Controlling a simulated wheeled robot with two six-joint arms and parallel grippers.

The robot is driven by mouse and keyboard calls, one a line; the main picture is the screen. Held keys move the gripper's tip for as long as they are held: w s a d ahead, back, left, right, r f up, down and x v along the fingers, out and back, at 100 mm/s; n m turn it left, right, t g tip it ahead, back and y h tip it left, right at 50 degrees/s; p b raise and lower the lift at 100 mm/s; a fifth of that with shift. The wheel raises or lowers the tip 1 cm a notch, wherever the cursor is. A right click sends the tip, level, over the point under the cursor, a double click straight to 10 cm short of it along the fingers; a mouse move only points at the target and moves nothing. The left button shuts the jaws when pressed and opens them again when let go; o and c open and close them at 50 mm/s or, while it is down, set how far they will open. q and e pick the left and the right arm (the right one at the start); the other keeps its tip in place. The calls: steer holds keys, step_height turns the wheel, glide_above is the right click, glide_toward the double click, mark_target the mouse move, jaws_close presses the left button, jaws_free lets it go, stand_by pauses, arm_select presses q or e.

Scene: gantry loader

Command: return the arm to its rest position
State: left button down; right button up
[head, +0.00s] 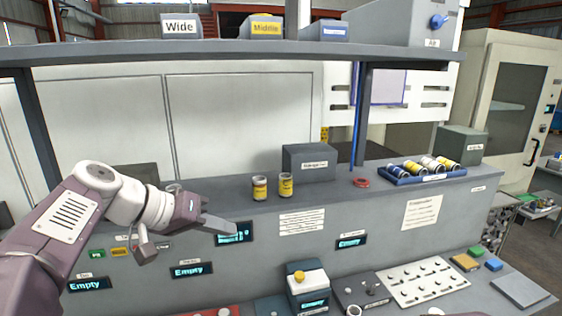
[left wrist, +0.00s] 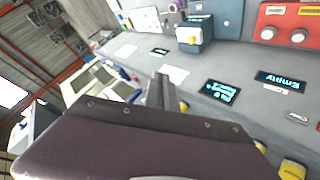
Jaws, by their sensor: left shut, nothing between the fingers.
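My left arm comes in from the left in the head view. Its gripper (head: 222,226) is shut with nothing between the fingers, in front of the grey console and partly over a small lit display (head: 236,234). In the left wrist view the shut fingers (left wrist: 158,92) point out over the console, and a dark part of my arm fills the lower half. My right gripper is in neither view.
Two yellow-labelled cans (head: 259,188) stand on the console ledge, right of my left gripper. A blue tray (head: 398,179) of several cans lies further right. An overhead shelf (head: 230,50) spans above. A yellow-button box (head: 307,288) stands at the front.

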arm_select(q)
steer(key=s+d+f+n+g+y+b, duration=0.15)
steer(key=s+f, duration=0.25)
steer(key=f, duration=0.9)
steer(key=s+d+f+m+g+y+b, duration=0.1)
steer(key=s+f+g+y+b, duration=0.15)
steer(key=f, duration=0.95)
steer(key=s+a+f+n+y, duration=0.1)
steer(key=s+a+f+y, duration=0.1)
steer(key=s+a+f, duration=0.2)
steer(key=s+a+f+g+y, duration=0.1)
steer(key=s+a+f, duration=0.3)
steer(key=f, duration=0.6)
steer(key=shift+s+a+n+y, duration=0.2)
steer(key=shift+s+n+y, duration=0.25)
steer(key=shift+s, duration=0.6)
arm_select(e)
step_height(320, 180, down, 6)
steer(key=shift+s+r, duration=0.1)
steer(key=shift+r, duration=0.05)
arm_select(q)
steer(key=shift+f, duration=0.1)
